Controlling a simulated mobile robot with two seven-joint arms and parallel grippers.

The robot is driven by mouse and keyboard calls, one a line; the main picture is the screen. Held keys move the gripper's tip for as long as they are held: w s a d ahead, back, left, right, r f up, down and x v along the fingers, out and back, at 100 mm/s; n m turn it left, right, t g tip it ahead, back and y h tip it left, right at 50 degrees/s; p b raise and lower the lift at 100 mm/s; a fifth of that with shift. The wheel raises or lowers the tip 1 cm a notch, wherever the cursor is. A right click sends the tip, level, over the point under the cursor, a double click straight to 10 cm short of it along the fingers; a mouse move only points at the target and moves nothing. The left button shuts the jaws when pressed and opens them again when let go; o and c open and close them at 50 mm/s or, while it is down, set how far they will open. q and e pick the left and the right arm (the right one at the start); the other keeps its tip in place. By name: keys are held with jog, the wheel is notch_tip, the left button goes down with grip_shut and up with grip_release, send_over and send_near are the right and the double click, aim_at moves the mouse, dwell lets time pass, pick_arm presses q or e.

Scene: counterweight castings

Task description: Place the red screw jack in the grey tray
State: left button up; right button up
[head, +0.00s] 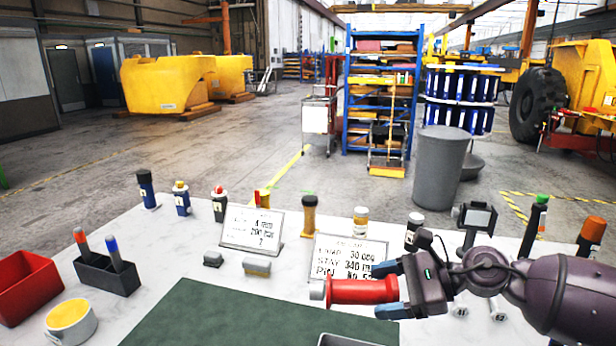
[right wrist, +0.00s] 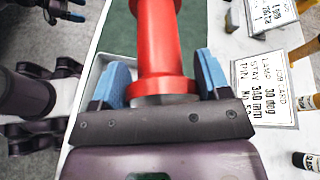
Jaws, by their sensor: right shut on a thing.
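The red screw jack (head: 358,291) lies on its side in my right gripper (head: 389,290), in the air above the front of the table. Its silver end points left in the head view. In the right wrist view the red jack (right wrist: 158,50) sits between the two blue fingers of the right gripper (right wrist: 165,82). The grey tray (head: 345,341) shows only as a rim at the bottom edge of the head view, below the jack. Part of what looks like my left gripper (right wrist: 68,12) shows at the top left of the right wrist view; its jaws are unclear.
A green mat (head: 215,318) covers the front of the white table. Two printed signs (head: 252,229) and several small bottles (head: 309,216) stand behind it. A red bin (head: 25,288), a dark holder (head: 107,274) and a yellow-topped tub (head: 70,322) are at the left.

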jog(key=w+d+r+m+t+h, duration=0.45)
jog(key=m+t+h, duration=0.35)
jog(key=m+t, duration=0.25)
jog(key=s+d+f+m+h, duration=0.2)
jog(key=s+f+m+h, duration=0.3)
jog(key=s+f, duration=0.3)
notch_tip(320, 180, down, 4)
jog(key=shift+s+f, duration=0.25)
jog(key=shift+s, duration=0.1)
dwell(0.7)
jog(key=shift+r+t, duration=0.1)
jog(key=shift+t, duration=0.15)
